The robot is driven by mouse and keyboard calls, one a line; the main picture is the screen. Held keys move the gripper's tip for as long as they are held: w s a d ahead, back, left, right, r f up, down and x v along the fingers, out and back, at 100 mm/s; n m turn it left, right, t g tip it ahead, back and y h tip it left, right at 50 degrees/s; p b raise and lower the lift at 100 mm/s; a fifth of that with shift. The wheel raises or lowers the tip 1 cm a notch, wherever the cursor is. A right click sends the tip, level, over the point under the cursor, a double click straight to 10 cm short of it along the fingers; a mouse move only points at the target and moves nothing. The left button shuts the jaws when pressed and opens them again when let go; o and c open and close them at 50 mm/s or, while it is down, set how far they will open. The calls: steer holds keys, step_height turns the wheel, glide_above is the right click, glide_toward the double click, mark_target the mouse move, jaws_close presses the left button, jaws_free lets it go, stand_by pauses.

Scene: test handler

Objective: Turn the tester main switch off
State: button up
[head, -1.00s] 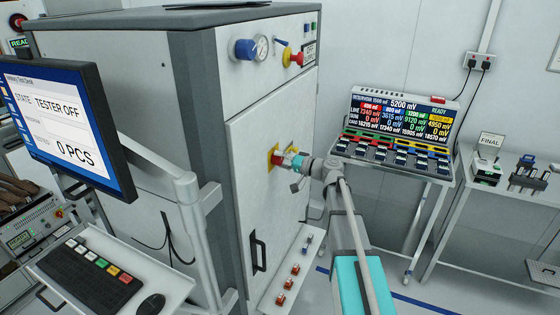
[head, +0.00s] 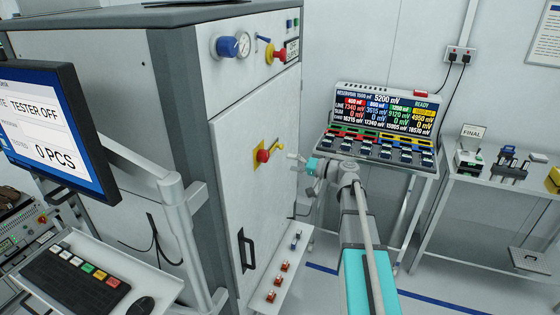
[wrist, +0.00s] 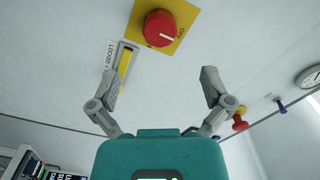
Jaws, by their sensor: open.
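The tester main switch (head: 263,156) is a red rotary knob on a yellow plate, on the grey cabinet's door. In the wrist view the knob (wrist: 160,28) is at the top, with a short white mark and lettering on the plate that seems to read OFF. My gripper (head: 295,163) is to the right of the knob in the head view, apart from it. In the wrist view my gripper (wrist: 160,86) has its two fingers spread wide with nothing between them. The monitor (head: 42,125) at the left reads TESTER OFF and 0 PCS.
A door handle (head: 246,250) is below the switch. A gauge (head: 238,45) and a second red knob (head: 279,53) are above. A slanted display panel (head: 385,115) stands behind my arm. A yellow strip (wrist: 125,67) is beside the plate.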

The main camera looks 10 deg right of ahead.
steer(key=shift+v, duration=1.15)
steer(key=s+a+f+n+g+h, duration=0.2)
steer(key=s+a+f+g+h, duration=0.45)
steer(key=s+a+f, duration=0.45)
steer(key=s+d+f+g+h, duration=0.1)
steer(key=s+f+g+h, duration=0.3)
steer(key=s+f+h, duration=0.3)
steer(key=shift+s+d+f+h, duration=0.35)
steer(key=shift+s+h, duration=0.2)
steer(key=shift+s, duration=1.5)
